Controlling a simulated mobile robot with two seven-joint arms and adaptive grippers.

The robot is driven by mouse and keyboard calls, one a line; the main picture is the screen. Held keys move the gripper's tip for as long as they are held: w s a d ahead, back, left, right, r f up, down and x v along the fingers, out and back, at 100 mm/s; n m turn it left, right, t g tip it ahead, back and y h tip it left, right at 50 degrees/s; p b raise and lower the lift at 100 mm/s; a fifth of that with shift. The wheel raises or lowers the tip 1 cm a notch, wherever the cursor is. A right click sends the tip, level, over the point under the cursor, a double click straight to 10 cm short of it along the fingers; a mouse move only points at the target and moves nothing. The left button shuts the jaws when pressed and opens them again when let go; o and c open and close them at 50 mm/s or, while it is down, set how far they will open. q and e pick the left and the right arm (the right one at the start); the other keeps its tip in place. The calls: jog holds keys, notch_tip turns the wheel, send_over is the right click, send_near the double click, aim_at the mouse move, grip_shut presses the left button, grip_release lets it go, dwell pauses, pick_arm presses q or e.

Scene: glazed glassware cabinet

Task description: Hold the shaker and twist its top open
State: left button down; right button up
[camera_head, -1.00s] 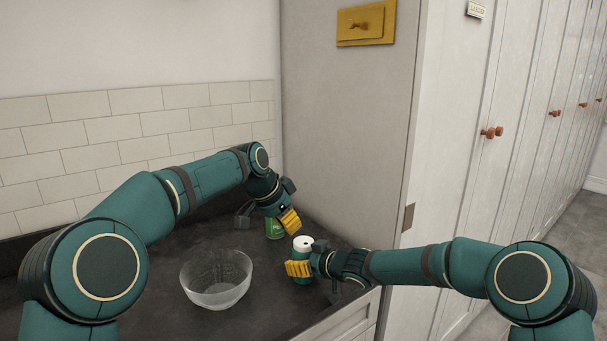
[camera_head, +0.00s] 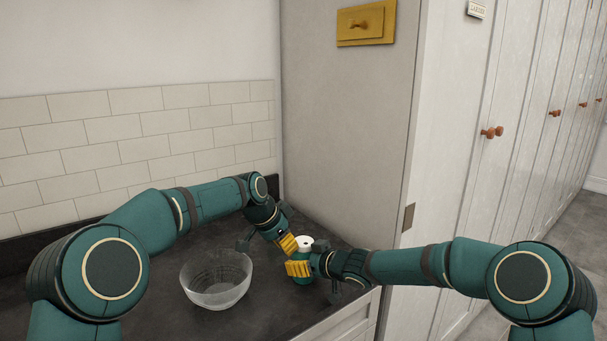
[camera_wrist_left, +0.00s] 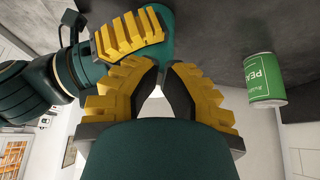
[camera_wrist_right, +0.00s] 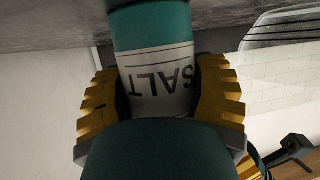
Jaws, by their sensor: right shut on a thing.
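The shaker is a teal cylinder with a white top (camera_head: 305,242). Its white label reads "SALT" in the right wrist view (camera_wrist_right: 165,85). My right gripper (camera_head: 299,268) is shut around the shaker, one finger on each side of the label. My left gripper (camera_head: 288,244) is close beside the white top, above the right gripper's fingers. In the left wrist view its two fingertips (camera_wrist_left: 166,75) are a little apart, near the teal shaker body (camera_wrist_left: 160,22). Whether they touch the top is hidden.
A clear glass bowl (camera_head: 216,280) stands on the dark counter (camera_head: 140,275), left of the grippers. A green can labelled "PEA..." (camera_wrist_left: 263,78) is near my left gripper. A tall cabinet side (camera_head: 345,140) rises behind; the counter's front edge is close.

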pick_arm(q)
jog(key=shift+w+d, duration=0.1)
jog(key=shift+d, duration=0.2)
dwell(0.8)
jog(key=shift+s+d, duration=0.6)
jog(key=shift+s, duration=0.15)
dwell(0.5)
jog(key=shift+s+a, duration=0.2)
jog(key=shift+a, duration=0.1)
jog(key=shift+a+r, duration=0.1)
jog(key=shift+r, duration=2.95)
